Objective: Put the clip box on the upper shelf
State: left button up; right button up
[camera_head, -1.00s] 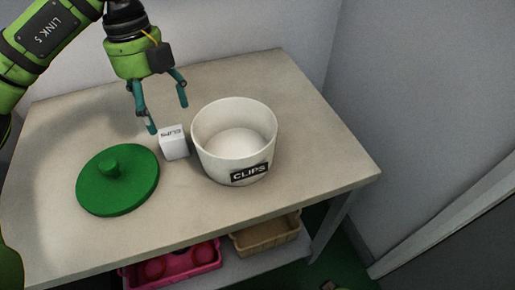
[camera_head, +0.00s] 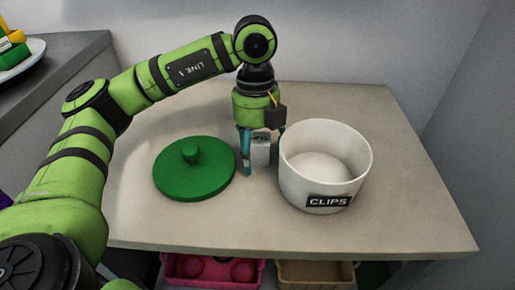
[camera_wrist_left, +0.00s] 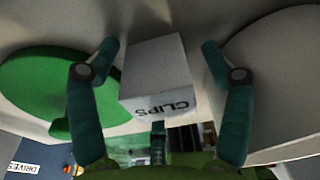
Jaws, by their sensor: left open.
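The clip box is a small pale box (camera_head: 261,150) on the tabletop between the green lid and the white tub. In the left wrist view the box (camera_wrist_left: 152,72) shows its CLIPS lettering. My left gripper (camera_head: 264,156) is open, pointing down, with one finger on each side of the box. In the left wrist view its fingers (camera_wrist_left: 160,50) stand apart with visible gaps to the box. In the head view a finger and the wrist hide part of the box. My right gripper is not in view.
The white tub (camera_head: 308,172) labelled CLIPS stands close on the right, and the green lid (camera_head: 194,172) lies on the left. The table (camera_head: 400,205) is clear at front and right. Below it are a pink bin (camera_head: 212,272) and a tan bin (camera_head: 315,272).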

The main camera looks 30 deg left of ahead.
pick_arm(q)
grip_shut()
